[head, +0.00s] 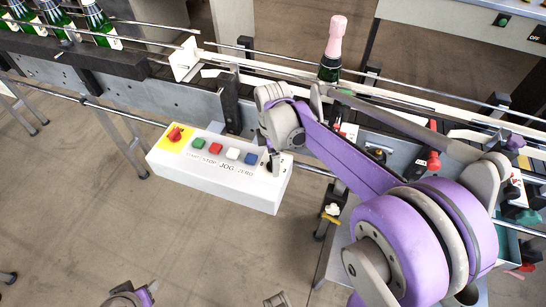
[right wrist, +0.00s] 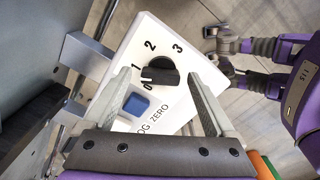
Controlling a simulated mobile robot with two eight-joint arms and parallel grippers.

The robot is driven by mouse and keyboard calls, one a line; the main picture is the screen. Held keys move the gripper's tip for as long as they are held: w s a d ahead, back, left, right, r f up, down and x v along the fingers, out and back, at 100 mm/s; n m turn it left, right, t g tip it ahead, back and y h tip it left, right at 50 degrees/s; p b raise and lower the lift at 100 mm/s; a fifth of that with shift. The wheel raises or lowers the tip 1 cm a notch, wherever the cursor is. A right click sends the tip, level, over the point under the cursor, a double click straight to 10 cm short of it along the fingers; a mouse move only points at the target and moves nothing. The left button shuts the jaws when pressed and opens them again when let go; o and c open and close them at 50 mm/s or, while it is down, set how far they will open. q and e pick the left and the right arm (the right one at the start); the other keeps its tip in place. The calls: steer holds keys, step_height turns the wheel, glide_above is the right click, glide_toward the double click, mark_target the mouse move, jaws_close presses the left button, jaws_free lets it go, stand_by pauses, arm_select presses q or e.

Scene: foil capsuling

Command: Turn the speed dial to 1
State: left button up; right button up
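The speed dial (right wrist: 160,72) is a black knob on the white control box (head: 215,180), with 0, 1, 2 and 3 printed around it. In the right wrist view its grip bar lies roughly across the picture, its left end near the 0 and 1; the exact setting is hard to read. My right gripper (right wrist: 158,64) is open, one finger on each side of the knob, with visible gaps. In the head view my right gripper hides most of the dial. Parts of my left arm show at the bottom edge there; its finger state is unclear.
The box also carries a red knob on yellow (head: 175,133) and green, red, white and blue buttons; the blue button (right wrist: 136,104) is close to the dial. A bottle with a pink capsule (head: 335,40) stands on the conveyor behind. More green bottles (head: 100,25) stand at far left.

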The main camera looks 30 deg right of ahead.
step_height(320, 180, up, 11)
steer(key=shift+p, duration=0.45)
steer(key=shift+f, duration=0.1)
stand_by(0.5)
steer(key=s+a+f+m+t+p, duration=0.1)
steer(key=s+a+f+m+t, duration=0.1)
steer(key=s+m, duration=0.5)
steer(key=s+a+f+m+t+p, duration=0.1)
steer(key=s+a+f+m+t, duration=0.2)
steer(key=s+a+f+m, duration=0.2)
steer(key=s+f+m, duration=0.1)
steer(key=s+m, duration=0.1)
steer(key=s, duration=0.1)
steer(key=shift+s+a+f, duration=0.15)
steer(key=shift+a+f, duration=0.05)
stand_by(1.1)
